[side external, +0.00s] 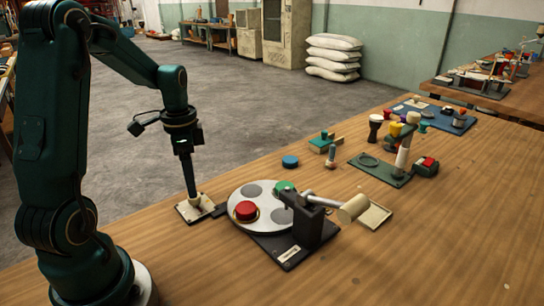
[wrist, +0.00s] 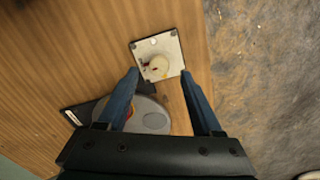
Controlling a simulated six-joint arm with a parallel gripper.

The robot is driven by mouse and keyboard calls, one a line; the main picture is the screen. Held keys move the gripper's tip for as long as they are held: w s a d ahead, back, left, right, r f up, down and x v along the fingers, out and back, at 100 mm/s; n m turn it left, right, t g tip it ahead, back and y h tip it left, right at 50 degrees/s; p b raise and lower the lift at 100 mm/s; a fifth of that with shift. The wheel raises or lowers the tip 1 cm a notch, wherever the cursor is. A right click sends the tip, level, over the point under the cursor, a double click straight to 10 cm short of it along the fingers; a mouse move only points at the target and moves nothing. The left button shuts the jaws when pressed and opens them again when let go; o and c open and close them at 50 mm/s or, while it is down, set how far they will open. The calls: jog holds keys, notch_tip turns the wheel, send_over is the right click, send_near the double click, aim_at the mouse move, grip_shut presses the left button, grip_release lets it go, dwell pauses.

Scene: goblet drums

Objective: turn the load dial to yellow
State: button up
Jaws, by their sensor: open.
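The load dial is a cream round knob (wrist: 157,67) on a pale square plate (wrist: 170,43) with dark corners. In the wrist view small red and yellowish marks show by the knob, too small to read; I cannot tell which colour it points to. In the side view the plate (side external: 184,211) lies near the table's far edge, its knob mostly hidden by my fingers. My gripper (side external: 193,193) points down over the dial. In the wrist view my gripper (wrist: 160,74) is open, its fingertips on either side of the knob; contact cannot be told.
A round grey turntable (side external: 238,218) with a red piece (side external: 246,210) and a green piece (side external: 285,187) stands right of the dial. A black press (side external: 307,222) with a mallet-like lever (side external: 352,208) stands beside it. A blue disc (side external: 290,161) lies behind. The table's right front is clear.

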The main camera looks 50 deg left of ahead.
aim_at(195, 201)
jog(key=shift+f, duration=1.8)
grip_shut()
